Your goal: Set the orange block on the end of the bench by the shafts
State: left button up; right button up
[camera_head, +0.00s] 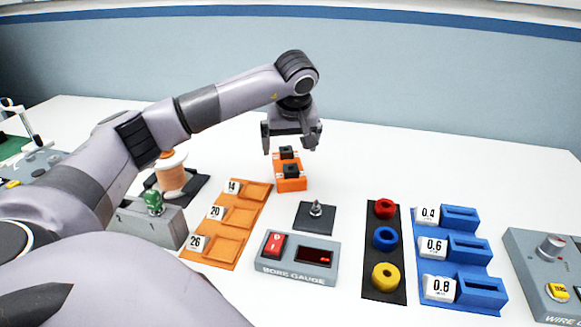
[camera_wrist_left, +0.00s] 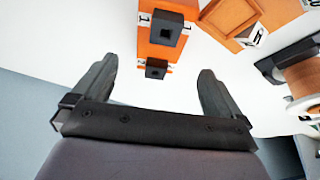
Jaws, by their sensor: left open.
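The orange block (camera_head: 291,185) stands on the white bench (camera_head: 350,165), behind the bore gauge, with two black square pieces (camera_head: 291,171) on its top. In the left wrist view the orange block (camera_wrist_left: 166,51) is at the upper middle, with a number label on its side. My left gripper (camera_head: 290,143) is above the block's far end, fingers pointing down, open and apart from it. My right gripper is not in view. I cannot tell which parts are the shafts.
Left of the block is an orange tray (camera_head: 223,250) with numbered pockets, then a copper spool (camera_head: 172,177). In front are a black plate with a metal pin (camera_head: 316,209) and the bore gauge (camera_head: 296,262). Rings and blue holders (camera_head: 463,250) stand right. The bench behind is clear.

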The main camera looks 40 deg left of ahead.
aim_at(289, 161)
pick_arm(q)
jog(key=shift+p+x, duration=0.5)
jog(key=shift+x, duration=2.95)
jog(key=shift+s+d, duration=0.1)
jog(key=shift+d, duration=0.05)
jog(key=c, duration=1.5)
